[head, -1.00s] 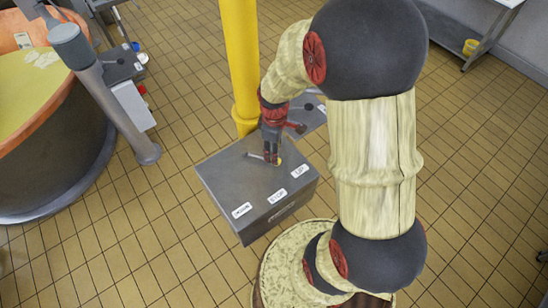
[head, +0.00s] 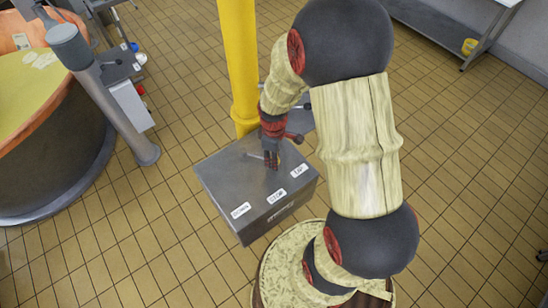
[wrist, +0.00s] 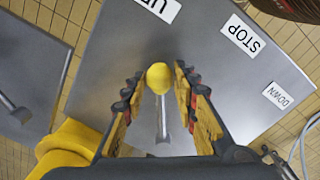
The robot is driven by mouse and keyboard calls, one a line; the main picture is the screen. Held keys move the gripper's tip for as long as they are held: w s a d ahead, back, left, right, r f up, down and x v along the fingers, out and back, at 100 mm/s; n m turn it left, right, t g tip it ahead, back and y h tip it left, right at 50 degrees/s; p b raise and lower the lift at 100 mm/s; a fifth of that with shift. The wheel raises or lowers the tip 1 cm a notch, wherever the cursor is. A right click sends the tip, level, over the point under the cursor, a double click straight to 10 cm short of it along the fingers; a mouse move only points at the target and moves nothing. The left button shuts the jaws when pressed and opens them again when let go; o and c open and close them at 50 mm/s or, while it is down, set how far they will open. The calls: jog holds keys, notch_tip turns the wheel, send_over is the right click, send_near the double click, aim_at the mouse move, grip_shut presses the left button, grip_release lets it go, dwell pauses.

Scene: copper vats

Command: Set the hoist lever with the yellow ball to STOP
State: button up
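The hoist lever is a thin grey rod (wrist: 163,118) with a yellow ball (wrist: 158,77) at its end. In the wrist view it points toward the UP label (wrist: 160,8), away from the STOP label (wrist: 240,35) and the DOWN label (wrist: 278,95). My gripper (wrist: 159,74) is open, with one finger on each side of the ball and small gaps visible. In the head view my gripper (head: 271,163) is over the grey control box (head: 222,185) and hides the ball. The STOP label (head: 277,196) is between DOWN and UP on the box.
A yellow post (head: 240,65) rises right behind the box. Another grey box with a lever (wrist: 25,90) shows at the left of the wrist view. A copper vat (head: 50,120) stands at the left of the head view.

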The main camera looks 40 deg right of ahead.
jog(key=c, duration=0.6)
grip_shut()
jog(key=shift+a, duration=0.15)
jog(key=a+m, duration=0.1)
jog(key=s+a+m, duration=0.1)
jog(key=a+m, duration=0.1)
jog(key=shift+s+a+m, duration=0.15)
jog(key=shift+s+m, duration=0.25)
jog(key=shift+s+a+m, duration=0.15)
jog(key=shift+a+m, duration=0.65)
jog(key=shift+s+a+m, duration=0.1)
jog(key=shift+a+m, duration=0.65)
jog(key=shift+m, duration=0.05)
jog(key=o, duration=1)
grip_release()
